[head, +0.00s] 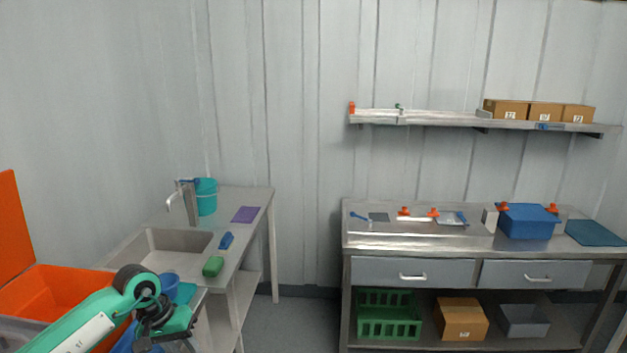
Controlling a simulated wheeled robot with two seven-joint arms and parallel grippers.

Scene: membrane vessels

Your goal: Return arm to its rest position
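My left arm (95,318), green with black joints, comes in from the lower left of the head view. It bends down at its black wrist, in front of the sink table's near end. My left gripper (150,341) is dark and low, near the bottom edge of the picture. Its fingers are too small and overlapped to show whether they are open or shut, or whether they hold anything. My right arm and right gripper are not in view.
An open orange crate (40,292) stands at the left, behind my arm. The sink table (255,215) carries a teal bucket (206,197), a green sponge-like item (213,266) and a blue cup (168,283). A steel workbench (400,240) stands right. Floor between them is clear.

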